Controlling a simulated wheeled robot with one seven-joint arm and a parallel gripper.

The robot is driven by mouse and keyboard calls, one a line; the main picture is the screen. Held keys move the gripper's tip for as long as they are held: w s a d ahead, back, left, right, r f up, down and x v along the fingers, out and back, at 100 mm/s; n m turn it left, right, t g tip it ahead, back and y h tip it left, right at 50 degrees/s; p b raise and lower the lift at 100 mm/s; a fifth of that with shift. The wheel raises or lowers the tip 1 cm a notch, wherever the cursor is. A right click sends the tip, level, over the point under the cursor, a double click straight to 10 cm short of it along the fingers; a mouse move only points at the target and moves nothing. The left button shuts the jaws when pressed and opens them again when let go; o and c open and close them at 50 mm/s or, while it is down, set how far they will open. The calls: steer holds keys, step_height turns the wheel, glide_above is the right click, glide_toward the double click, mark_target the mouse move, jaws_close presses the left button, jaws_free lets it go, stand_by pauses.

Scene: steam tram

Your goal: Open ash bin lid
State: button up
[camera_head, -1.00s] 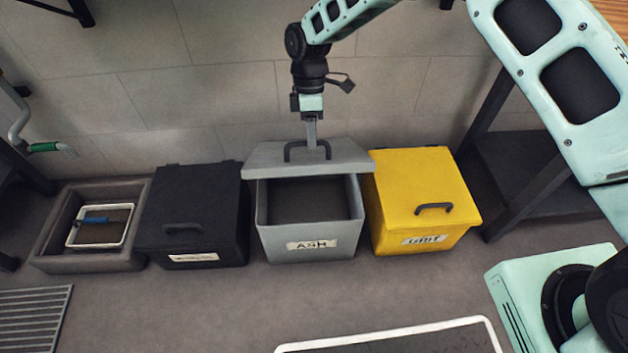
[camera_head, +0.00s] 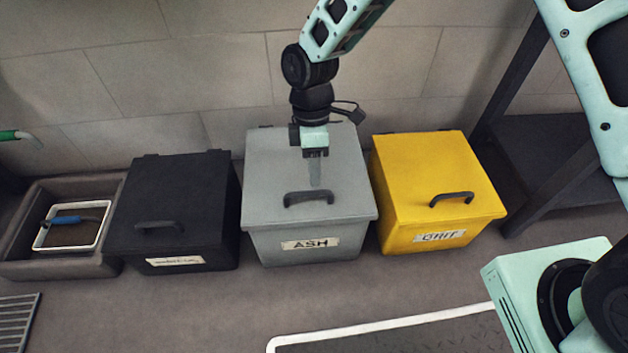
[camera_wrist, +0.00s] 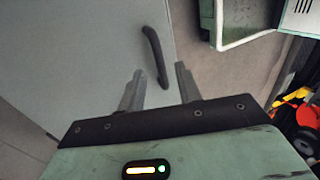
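The grey ash bin (camera_head: 300,247) stands on the floor against the wall, with an "ASH" label on its front. Its lid (camera_head: 265,165) is down and closed, and the inside is hidden. The lid's dark handle (camera_head: 309,198) lies near the front edge. My gripper (camera_head: 314,180) hangs over the lid, just behind the handle.
A black bin (camera_head: 185,215) stands left of the ash bin and a yellow grit bin (camera_head: 425,200) close on its right. An open tray box (camera_head: 25,268) is at far left. A dark rack (camera_head: 545,170) stands at right.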

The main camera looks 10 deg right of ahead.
steer(key=shift+s+f+b, duration=0.2)
steer(key=shift+f+b, duration=0.3)
steer(key=shift+f, duration=0.05)
steer(key=shift+r, duration=0.1)
steer(key=s+d+r+m+t+p, duration=0.1)
steer(key=s+r+m+p, duration=0.1)
steer(key=s+r, duration=0.35)
steer(key=s+d+r+m+t+p, duration=0.1)
steer(key=s+r+m+p, duration=0.1)
steer(key=r, duration=0.7)
steer(key=s+d+r+m+t+p, duration=0.2)
steer(key=s+d+r+m+p, duration=0.3)
steer(key=s+r, duration=0.65)
step_height(320, 180, up, 37)
steer(key=d+m+p, duration=0.1)
steer(key=p, duration=3.6)
steer(key=shift+d, duration=0.2)
steer(key=shift+s+r, duration=0.1)
steer(key=shift+r, duration=0.05)
steer(key=c, duration=0.5)
jaws_close()
